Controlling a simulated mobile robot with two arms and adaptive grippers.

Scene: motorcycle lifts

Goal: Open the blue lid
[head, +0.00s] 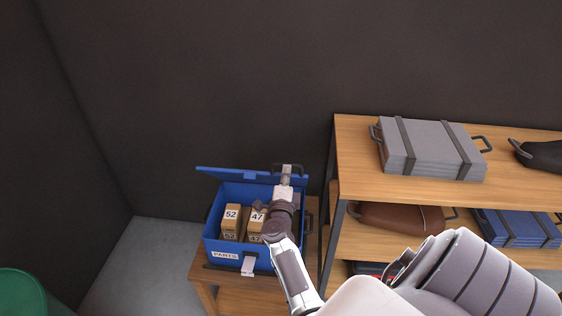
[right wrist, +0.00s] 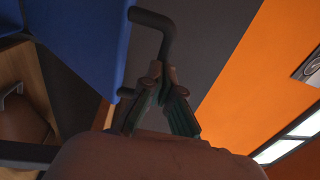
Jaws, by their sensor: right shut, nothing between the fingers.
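The blue box (head: 217,248) with a PARTS label stands on a wooden table at the lower middle of the head view. Its blue lid (head: 232,176) stands raised at the back, so the inside shows. A dark handle (head: 289,167) sits on the lid's edge. My right gripper (head: 285,181) is shut and empty, at the lid close to this handle. In the right wrist view, the shut fingertips (right wrist: 158,72) are right by the bent dark handle (right wrist: 163,28), beside the blue surface (right wrist: 82,35). Whether they touch it is unclear. My left gripper is not in view.
Numbered brown boxes (head: 231,218) stand inside the blue box. A wooden shelf (head: 352,165) to the right holds grey cases (head: 430,145), a brown bag (head: 400,217) and blue cases (head: 518,228). A dark wall is behind. A green round object (head: 20,293) is at lower left.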

